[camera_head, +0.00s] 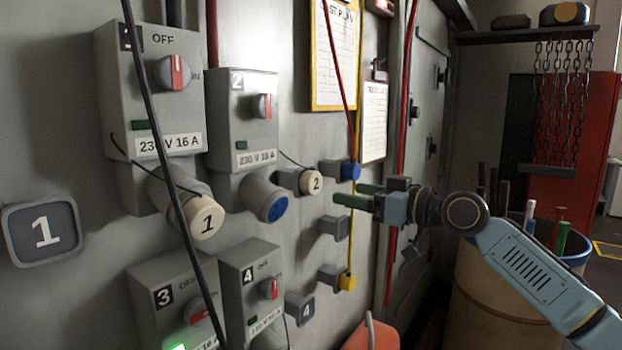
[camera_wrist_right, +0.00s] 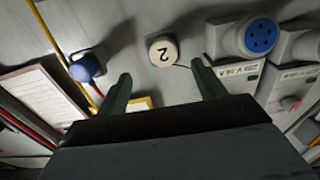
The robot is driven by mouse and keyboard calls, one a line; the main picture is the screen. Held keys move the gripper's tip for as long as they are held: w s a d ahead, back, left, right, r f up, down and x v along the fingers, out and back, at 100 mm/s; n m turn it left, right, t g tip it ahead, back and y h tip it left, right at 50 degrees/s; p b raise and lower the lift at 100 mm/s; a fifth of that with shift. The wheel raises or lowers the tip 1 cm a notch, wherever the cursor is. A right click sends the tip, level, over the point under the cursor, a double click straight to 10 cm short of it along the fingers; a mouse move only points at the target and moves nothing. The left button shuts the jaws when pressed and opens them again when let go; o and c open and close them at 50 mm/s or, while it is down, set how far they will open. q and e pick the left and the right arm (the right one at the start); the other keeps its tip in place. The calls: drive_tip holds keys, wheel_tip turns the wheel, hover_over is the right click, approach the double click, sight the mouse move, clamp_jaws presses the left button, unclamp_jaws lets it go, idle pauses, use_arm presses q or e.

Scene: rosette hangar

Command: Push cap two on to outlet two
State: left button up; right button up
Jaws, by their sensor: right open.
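Cap two (camera_head: 315,183) is a round cream cap marked 2. It sits against a grey holder on the wall, with a thin dark cord running to box two. It also shows in the right wrist view (camera_wrist_right: 162,50), between and beyond my fingertips. Outlet two (camera_head: 277,209) is a grey collar with a bare blue face, below box two and left of the cap; it also shows in the right wrist view (camera_wrist_right: 259,37). My right gripper (camera_head: 347,194), with green fingers, is open and empty, right of cap two and apart from it. My left gripper is out of view.
Cap one (camera_head: 208,220) covers the outlet left of outlet two. A blue plug (camera_head: 350,171) on a holder is close to my right gripper, with cables hanging nearby. Boxes three (camera_head: 172,300) and four (camera_head: 250,290) are below. A bin (camera_head: 490,285) stands at right.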

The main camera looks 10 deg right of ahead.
sight(316, 183)
drive_tip(key=shift+s+a+r, duration=0.1)
drive_tip(key=shift+s+r, duration=0.05)
drive_tip(key=shift+r, duration=0.2)
drive_tip(key=x, duration=0.7)
drive_tip(key=shift+a+f+p, duration=0.1)
drive_tip(key=shift+a+p, duration=0.15)
drive_tip(key=shift+p, duration=0.05)
drive_tip(key=shift+x, duration=0.85)
drive_tip(key=shift+d+b, duration=0.15)
drive_tip(key=shift+b, duration=0.2)
drive_tip(key=shift+c, duration=0.4)
